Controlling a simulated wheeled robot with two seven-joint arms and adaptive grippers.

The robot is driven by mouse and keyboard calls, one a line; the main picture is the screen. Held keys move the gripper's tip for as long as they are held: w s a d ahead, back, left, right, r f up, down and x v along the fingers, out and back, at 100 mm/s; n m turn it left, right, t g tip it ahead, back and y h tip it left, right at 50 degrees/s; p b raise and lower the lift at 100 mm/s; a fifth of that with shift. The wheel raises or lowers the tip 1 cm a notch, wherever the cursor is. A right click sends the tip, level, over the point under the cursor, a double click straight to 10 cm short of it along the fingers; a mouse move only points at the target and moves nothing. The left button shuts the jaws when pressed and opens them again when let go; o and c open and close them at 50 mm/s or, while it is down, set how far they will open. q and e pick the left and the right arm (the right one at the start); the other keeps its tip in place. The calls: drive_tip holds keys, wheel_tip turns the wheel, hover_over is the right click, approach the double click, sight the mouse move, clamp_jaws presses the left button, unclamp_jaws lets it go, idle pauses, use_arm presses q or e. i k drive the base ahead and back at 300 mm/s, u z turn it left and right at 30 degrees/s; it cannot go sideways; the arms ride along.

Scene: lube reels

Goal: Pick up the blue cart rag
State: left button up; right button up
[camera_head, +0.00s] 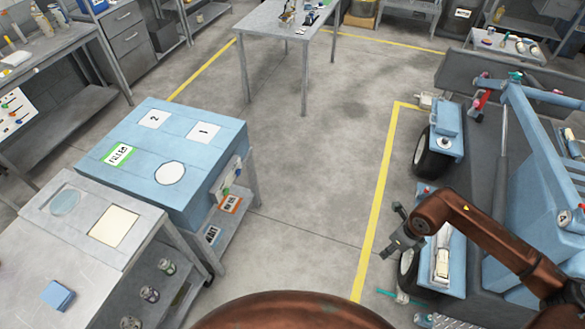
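A small folded blue rag (58,296) lies on the bare metal top of the grey cart (92,285) at the lower left. It lies flat, with nothing touching it from above. My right gripper (393,238) is at the right, beside the blue machine, far from the rag. It looks empty, but it is too small and dark to tell whether its fingers are apart. My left gripper is not in view.
A blue-topped cart (207,146) with labelled squares stands behind the grey cart. Cans (150,293) sit on the grey cart's lower shelf. The large blue machine (530,130) fills the right side. The floor between is clear.

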sight(60, 298)
drive_tip(key=u, duration=0.25)
drive_tip(key=i, duration=1.3)
drive_tip(key=u, duration=3.9)
drive_tip(key=i, duration=1)
drive_tip(key=z, duration=0.05)
